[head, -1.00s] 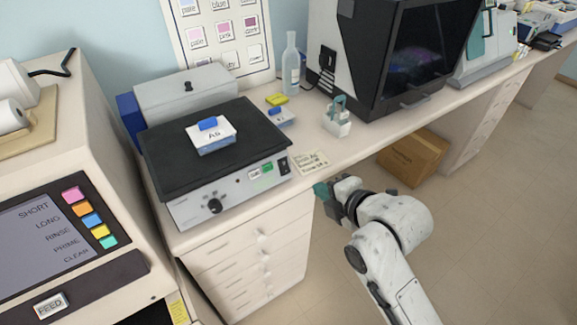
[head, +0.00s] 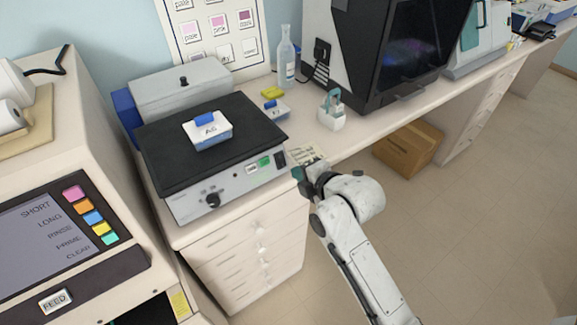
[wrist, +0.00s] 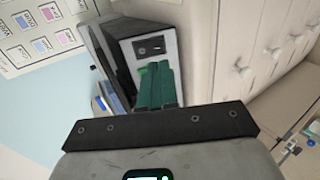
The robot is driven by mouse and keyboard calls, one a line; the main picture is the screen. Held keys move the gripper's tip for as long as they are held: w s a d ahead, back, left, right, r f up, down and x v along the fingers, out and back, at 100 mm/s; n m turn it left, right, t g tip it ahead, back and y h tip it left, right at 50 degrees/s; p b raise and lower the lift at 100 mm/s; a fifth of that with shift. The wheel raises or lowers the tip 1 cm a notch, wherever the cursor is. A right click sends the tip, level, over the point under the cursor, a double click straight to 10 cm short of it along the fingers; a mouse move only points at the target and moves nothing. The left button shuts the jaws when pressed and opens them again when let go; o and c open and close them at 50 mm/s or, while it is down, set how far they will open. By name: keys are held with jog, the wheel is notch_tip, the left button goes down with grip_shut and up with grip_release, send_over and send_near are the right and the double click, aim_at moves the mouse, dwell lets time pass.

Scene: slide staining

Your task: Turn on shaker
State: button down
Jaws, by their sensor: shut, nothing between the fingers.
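The shaker (head: 162,192) stands on the bench with a black platform on top and a grey front panel.
A labelled blue-and-white box (head: 208,134) rests on the platform. A paper note (head: 306,154) lies on the bench behind my gripper. A small white holder (head: 331,118), a bottle (head: 286,60) and a dark-fronted machine (head: 405,55) stand farther back. Drawers (head: 245,260) are below the bench.

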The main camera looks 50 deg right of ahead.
aim_at(282, 165)
jog(key=p+x, duration=0.1)
jog(key=x, duration=0.5)
jog(key=shift+f, duration=0.1)
jog(key=shift+f+b, duration=0.2)
jog(key=shift+b, duration=0.35)
jog(key=shift+r, duration=0.35)
jog(key=shift+r+p, duration=0.65)
jog(key=shift+p, duration=0.15)
